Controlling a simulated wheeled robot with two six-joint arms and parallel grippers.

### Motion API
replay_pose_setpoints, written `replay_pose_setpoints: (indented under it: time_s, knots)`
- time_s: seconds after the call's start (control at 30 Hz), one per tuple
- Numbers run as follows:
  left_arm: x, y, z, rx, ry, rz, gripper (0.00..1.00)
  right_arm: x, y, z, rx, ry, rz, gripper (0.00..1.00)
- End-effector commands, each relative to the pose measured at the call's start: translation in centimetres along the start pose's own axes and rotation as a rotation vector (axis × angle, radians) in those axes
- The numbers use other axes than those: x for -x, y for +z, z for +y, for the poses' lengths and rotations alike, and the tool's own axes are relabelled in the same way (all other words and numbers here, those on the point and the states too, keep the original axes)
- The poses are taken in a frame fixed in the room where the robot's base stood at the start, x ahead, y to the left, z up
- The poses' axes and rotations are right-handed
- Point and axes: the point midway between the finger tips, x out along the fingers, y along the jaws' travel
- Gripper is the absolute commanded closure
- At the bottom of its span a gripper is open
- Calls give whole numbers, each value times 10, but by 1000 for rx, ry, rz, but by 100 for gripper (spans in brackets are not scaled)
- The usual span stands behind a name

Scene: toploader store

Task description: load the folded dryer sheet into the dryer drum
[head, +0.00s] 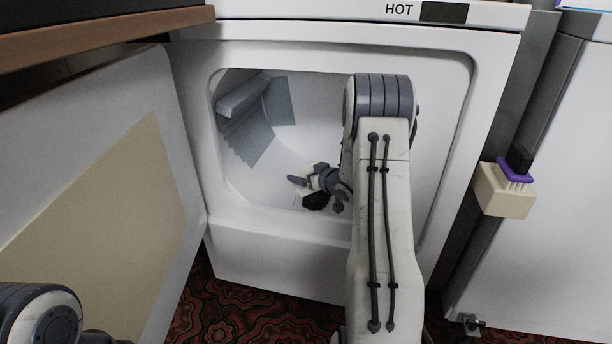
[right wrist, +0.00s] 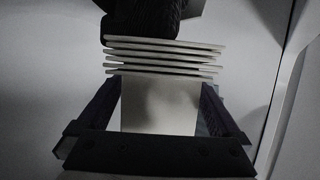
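The dryer (head: 330,250) stands ahead with its round-cornered opening uncovered and its door (head: 90,190) swung out to the left. My right arm reaches through the opening, and my right gripper (head: 304,186) is low inside the white drum (head: 325,110). In the right wrist view a pale folded sheet (right wrist: 160,105) fills the space between the fingers (right wrist: 162,84), with several thin layers at its far end. The gripper looks shut on it, though finger contact is shadowed. My left gripper is out of view; only part of my left arm shows at lower left.
A blackish ribbed thing (right wrist: 150,18) lies just beyond the layers. Grey-blue stepped pieces (head: 245,110) show at the drum's left side. A beige box with a purple-and-black brush-like item (head: 507,190) is at right. A wooden shelf edge (head: 100,35) overhangs the upper left.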

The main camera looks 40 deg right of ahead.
Motion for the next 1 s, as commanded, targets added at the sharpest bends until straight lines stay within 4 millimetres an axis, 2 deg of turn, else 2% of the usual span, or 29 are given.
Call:
replay_pose_setpoints:
  time_s: [0.27,0.37,0.7,0.83,1.0]
  knots:
    - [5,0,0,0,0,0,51,8,-3,1,0,1,2,0]
    - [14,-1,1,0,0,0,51,24,-4,1,-2,3,1,0]
    - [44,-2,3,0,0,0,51,94,-4,1,-3,3,1,0]
    - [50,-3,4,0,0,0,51,111,-3,1,-1,3,1,0]
    - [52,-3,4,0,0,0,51,120,-1,0,0,0,3,0]
